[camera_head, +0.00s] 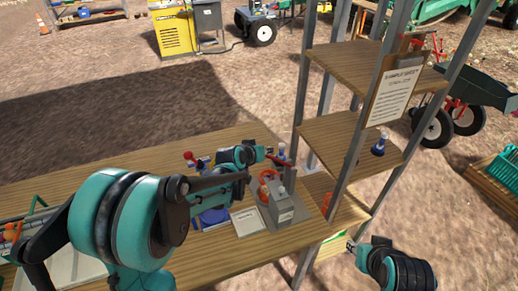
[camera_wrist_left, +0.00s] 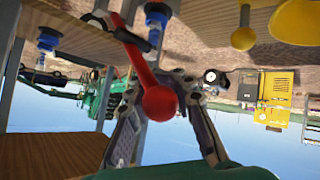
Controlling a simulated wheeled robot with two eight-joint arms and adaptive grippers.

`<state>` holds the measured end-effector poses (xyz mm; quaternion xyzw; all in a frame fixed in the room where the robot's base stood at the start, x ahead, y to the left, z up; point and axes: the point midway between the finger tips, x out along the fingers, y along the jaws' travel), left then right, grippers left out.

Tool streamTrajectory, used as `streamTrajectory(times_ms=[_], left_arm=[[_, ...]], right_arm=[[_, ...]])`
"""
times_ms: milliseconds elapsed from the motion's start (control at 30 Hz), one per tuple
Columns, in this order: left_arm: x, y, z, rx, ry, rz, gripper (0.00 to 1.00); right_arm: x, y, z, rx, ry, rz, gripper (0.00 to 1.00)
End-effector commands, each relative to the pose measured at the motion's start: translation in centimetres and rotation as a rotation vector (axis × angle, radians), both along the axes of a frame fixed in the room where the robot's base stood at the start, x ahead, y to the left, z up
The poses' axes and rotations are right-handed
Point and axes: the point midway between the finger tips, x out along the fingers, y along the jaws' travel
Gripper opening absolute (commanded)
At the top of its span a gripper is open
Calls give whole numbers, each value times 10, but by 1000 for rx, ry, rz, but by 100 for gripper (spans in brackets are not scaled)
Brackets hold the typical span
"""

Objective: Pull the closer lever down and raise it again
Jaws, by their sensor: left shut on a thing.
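A red lever with a round red ball end (camera_wrist_left: 159,103) shows large in the left wrist view, between the fingers of my left gripper (camera_wrist_left: 158,82). The fingers are shut on the lever's rod, behind the ball. In the head view my left gripper (camera_head: 266,156) is over the back right of the wooden table, and a small red part of the lever (camera_head: 282,162) shows just right of its tips. The lever's base is partly hidden. My right gripper (camera_head: 353,246) is low at the right, away from the table; its fingers are too small to read.
A grey box (camera_head: 283,211) and a pale plate (camera_head: 246,222) stand on the table (camera_head: 225,262) below the left gripper. A shelf frame with metal posts (camera_head: 349,165) rises to the right, bearing a paper sign (camera_head: 392,94).

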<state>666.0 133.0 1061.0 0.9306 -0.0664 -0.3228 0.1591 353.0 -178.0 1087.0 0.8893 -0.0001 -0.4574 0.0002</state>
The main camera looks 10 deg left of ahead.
Motion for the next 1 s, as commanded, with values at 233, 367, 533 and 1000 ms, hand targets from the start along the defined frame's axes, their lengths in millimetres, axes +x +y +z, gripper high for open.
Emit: streamTrajectory(times_ms=[233,367,533,1000], left_arm=[[15,-25,25,193,131,-7,0],[23,-37,32,289,195,-7,0],[32,-50,36,393,267,-6,0],[44,-69,39,539,368,-4,0]], right_arm=[[0,0,35,0,0,0,33],[0,0,44,0,0,0,33],[0,0,52,0,0,0,33],[0,0,60,0,0,0,33]])
